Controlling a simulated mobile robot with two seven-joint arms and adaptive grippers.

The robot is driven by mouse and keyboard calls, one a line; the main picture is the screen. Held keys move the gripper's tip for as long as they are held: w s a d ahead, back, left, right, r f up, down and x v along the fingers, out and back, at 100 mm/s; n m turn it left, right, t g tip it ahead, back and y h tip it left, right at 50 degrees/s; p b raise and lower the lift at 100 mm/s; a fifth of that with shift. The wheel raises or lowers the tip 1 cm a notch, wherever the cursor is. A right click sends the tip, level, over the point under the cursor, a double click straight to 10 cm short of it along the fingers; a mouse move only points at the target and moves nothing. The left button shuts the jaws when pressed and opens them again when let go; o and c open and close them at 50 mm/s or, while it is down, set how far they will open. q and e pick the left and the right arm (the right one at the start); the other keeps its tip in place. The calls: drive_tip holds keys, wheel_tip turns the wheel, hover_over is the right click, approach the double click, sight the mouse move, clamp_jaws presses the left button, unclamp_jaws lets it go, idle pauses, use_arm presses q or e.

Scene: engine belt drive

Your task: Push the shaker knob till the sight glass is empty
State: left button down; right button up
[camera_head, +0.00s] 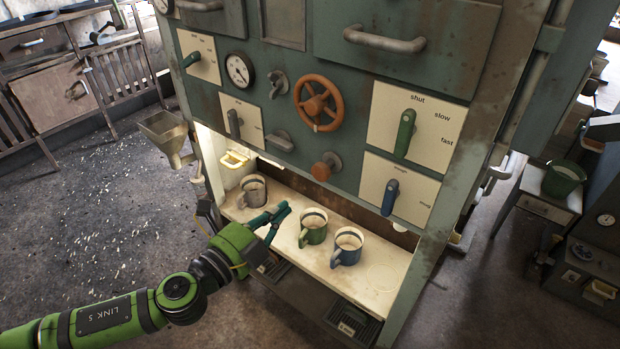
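A round rust-orange knob (321,171) on a short metal stem sticks out low on the machine's front panel. I take it for the shaker knob; nothing touches it. I cannot make out a sight glass or its level. My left gripper (286,208) is in front of the shelf, below and left of the knob, between the grey mug and the green mug. Its teal fingers come together at the tips, and nothing shows between them. My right gripper is not in view.
A grey mug (253,189), green mug (313,228) and blue mug (347,248) stand on the pale shelf (384,301). An orange handwheel (318,103), green lever (405,133) and blue lever (390,197) project from the panel. A metal hopper (163,131) juts out left.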

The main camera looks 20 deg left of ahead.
sight(318, 176)
use_arm(q)
drive_tip(key=p+x, duration=0.3)
drive_tip(key=x, duration=0.5)
drive_tip(key=shift+w+d+r, duration=0.15)
drive_tip(key=shift+w, duration=0.05)
drive_tip(key=shift+w+d+p, duration=0.25)
drive_tip(key=shift+w+p, duration=0.1)
drive_tip(key=shift+w, duration=0.3)
drive_tip(key=shift+x, duration=1.35)
drive_tip(key=shift+a, duration=0.15)
